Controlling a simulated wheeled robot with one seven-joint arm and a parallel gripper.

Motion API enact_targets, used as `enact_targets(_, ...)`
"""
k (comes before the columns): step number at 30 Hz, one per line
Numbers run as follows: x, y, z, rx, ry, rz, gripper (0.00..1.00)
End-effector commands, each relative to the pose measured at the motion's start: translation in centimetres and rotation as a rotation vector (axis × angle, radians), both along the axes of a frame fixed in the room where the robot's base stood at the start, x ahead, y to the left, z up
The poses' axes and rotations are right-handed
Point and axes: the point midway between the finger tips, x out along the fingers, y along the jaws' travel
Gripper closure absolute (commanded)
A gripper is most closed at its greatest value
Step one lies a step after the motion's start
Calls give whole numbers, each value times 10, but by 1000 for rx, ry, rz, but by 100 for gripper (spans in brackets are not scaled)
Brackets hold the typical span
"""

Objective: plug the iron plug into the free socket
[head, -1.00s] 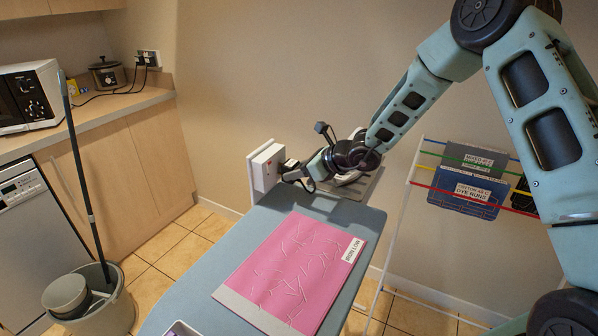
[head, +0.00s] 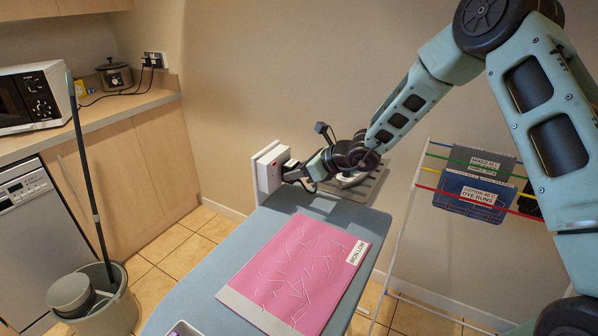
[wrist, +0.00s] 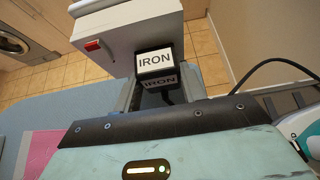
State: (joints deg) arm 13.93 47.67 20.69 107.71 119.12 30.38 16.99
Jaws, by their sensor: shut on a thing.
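The iron plug (wrist: 154,60) is a dark block with white "IRON" labels. My gripper (head: 291,172) is shut on it, at the right face of the white socket box (head: 267,170). The box also shows in the wrist view (wrist: 130,32), with a red switch on its front. The plug is right up at the box's face; its pins and the socket holes are hidden, so I cannot tell whether it is seated. The iron (head: 350,179) is partly hidden behind my wrist; its pale edge shows in the wrist view (wrist: 309,138).
The blue ironing board (head: 200,296) carries a pink cloth (head: 295,268) labelled "IRON LOW". A drying rack (head: 411,215) with hanging bags stands at the right. A mop bucket (head: 105,305) stands on the floor at the left. A dark cord (wrist: 275,63) runs right.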

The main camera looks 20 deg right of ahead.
Motion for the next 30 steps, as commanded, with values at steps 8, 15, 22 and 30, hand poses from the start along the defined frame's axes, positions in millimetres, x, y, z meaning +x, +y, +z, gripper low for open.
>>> enact_targets(8, 3, 4, 0, 2, -2, 1, 86)
enact_targets(15, 3, 3, 1, 1, -1, 0, 34)
enact_targets(22, 1, 0, 2, 0, -1, -1, 34)
enact_targets(30, -27, -29, 27, -1, -4, -4, 34)
